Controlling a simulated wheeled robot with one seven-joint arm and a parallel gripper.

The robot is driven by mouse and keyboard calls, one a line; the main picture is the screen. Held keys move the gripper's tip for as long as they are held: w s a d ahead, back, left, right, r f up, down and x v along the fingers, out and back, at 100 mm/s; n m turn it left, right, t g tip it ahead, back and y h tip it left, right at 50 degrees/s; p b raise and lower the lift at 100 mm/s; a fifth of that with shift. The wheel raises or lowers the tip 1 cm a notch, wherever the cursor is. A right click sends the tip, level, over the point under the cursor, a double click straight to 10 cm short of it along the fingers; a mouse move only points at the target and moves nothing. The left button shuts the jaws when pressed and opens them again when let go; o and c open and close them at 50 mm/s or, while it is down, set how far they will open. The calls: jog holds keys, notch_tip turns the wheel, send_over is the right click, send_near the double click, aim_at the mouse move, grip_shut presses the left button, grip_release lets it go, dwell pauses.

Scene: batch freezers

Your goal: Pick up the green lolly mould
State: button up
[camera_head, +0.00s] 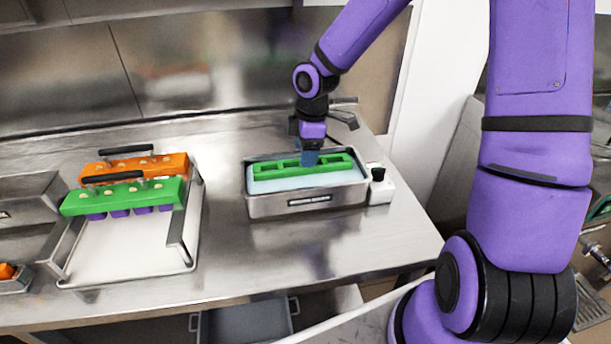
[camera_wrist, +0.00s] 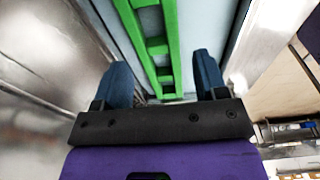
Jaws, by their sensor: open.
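A long green mould (camera_head: 290,171) with a row of open slots sits in a metal bath of pale blue liquid (camera_head: 300,184). My gripper (camera_head: 309,158) points down over the middle to right part of this mould. In the wrist view, my gripper (camera_wrist: 164,75) is open, with one blue finger on each side of the green mould (camera_wrist: 154,45). Nothing is held. I cannot tell whether the fingertips are above the mould or down beside it. A second green piece (camera_head: 125,196), with a black handle, sticks and purple lollies below, rests on a rack at the left.
An orange piece (camera_head: 136,167) with a handle stands behind the green one on the white-based rack (camera_head: 130,250). A white box with a black knob (camera_head: 381,188) adjoins the bath's right end. A tap (camera_head: 343,115) stands behind. The steel counter between rack and bath is clear.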

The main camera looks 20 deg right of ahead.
aim_at(302, 172)
jog(key=shift+w+a+f, duration=0.1)
jog(key=shift+a+f, duration=0.05)
jog(key=shift+f, duration=1.05)
jog(key=shift+w+a+f, duration=0.1)
jog(key=shift+f, duration=1.1)
jog(key=shift+w+a+f, duration=0.1)
jog(key=shift+a+f, duration=0.05)
jog(key=shift+f, duration=1.05)
jog(key=c, duration=0.8)
